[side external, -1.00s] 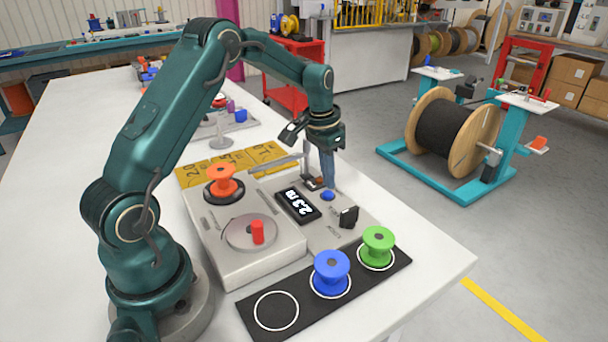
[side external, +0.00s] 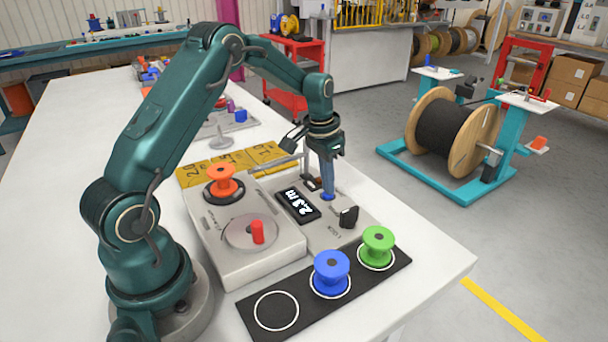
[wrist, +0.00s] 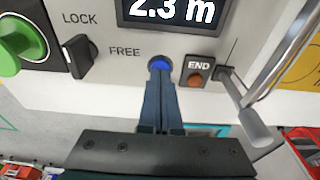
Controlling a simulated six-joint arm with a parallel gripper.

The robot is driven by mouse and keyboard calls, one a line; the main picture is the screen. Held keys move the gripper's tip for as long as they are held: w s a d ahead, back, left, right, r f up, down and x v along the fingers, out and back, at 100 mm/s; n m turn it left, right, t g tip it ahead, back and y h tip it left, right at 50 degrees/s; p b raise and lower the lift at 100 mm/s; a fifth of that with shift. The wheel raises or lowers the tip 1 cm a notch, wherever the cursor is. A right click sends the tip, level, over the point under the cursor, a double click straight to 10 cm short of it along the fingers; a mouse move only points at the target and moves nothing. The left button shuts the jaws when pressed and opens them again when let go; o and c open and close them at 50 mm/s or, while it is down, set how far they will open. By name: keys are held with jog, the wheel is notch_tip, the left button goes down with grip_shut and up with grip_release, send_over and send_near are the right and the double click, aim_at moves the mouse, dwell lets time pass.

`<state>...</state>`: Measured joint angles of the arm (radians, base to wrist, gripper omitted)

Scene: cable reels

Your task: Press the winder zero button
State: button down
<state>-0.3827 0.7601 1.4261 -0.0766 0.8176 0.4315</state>
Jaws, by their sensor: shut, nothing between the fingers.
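The winder (side external: 245,240) is a light grey box on the white table. Its display (side external: 298,205) reads 2.3 m, also in the wrist view (wrist: 172,10). The blue button (wrist: 160,63) sits below the display in the wrist view, between the FREE label and the END plate. My gripper (wrist: 160,80) is shut and empty, with its fingertips at the blue button's lower edge, partly covering it. In the side view my gripper (side external: 327,192) points down onto the button, which shows as a blue rim. Whether the button is pushed in, I cannot tell.
The black lock lever (wrist: 79,57) stands left of the button in the wrist view. The END plate (wrist: 198,73) and a metal arm (wrist: 265,80) are close on the right. An orange spool (side external: 222,180) is on the winder; blue (side external: 331,272) and green (side external: 378,247) spools stand on a black mat.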

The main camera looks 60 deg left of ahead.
jog(key=shift+r, duration=3.45)
jog(key=s+d+r+t, duration=0.2)
jog(key=s+d, duration=0.4)
jog(key=s, duration=0.4)
jog(key=s+d+r+t, duration=0.1)
jog(key=s+d+r, duration=0.3)
jog(key=s+d, duration=0.3)
jog(key=s, duration=0.4)
jog(key=shift+d+r+t, duration=0.15)
jog(key=shift+r+t, duration=0.15)
jog(key=shift+t, duration=0.1)
